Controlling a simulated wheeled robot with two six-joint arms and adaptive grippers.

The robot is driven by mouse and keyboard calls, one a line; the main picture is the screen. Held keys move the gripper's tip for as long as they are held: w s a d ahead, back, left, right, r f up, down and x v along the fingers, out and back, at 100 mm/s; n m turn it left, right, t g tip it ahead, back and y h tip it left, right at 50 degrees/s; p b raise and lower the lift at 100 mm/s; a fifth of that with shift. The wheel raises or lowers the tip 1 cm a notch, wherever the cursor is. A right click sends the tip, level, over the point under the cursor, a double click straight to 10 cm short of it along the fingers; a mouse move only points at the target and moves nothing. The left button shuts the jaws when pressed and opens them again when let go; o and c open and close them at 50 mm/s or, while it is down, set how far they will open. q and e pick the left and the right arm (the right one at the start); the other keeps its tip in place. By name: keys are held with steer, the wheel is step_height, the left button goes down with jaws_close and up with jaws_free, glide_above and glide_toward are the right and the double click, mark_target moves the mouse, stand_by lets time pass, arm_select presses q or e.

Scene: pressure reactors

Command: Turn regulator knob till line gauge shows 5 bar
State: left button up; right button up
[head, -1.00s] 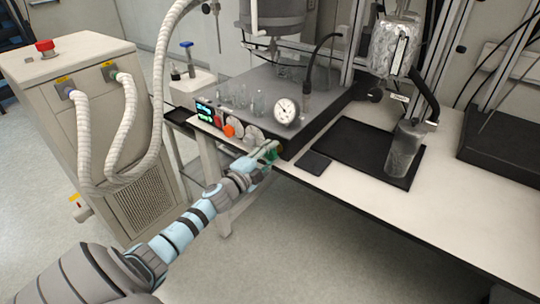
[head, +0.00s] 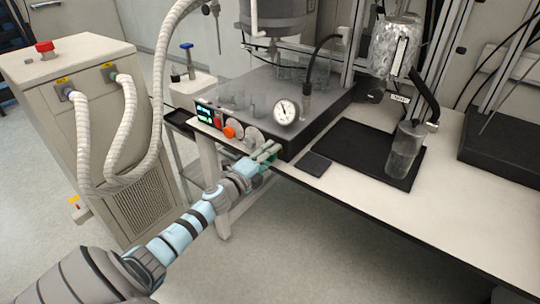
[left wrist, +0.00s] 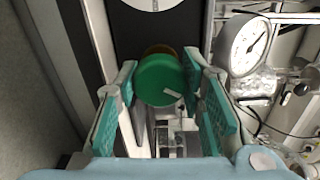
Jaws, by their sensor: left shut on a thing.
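In the head view my left gripper (head: 267,152) reaches the base's front right corner and largely hides the knob. The round white line gauge (head: 285,111) stands on the base above the gripper. The gauge also shows in the left wrist view (left wrist: 246,46), its needle pointing to the upper right there; the numbers are too small to read. My right gripper is not in view.
An orange knob (head: 230,131) and a lit display (head: 204,113) are on the same front panel, left of my gripper. A black tray (head: 350,160) lies to the right on the white bench. A beige unit (head: 90,130) with hoses stands at left.

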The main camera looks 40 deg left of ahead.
arm_select(q)
steer(key=o, duration=1.1)
steer(key=shift+a, duration=0.15)
steer(key=shift+o, duration=0.2)
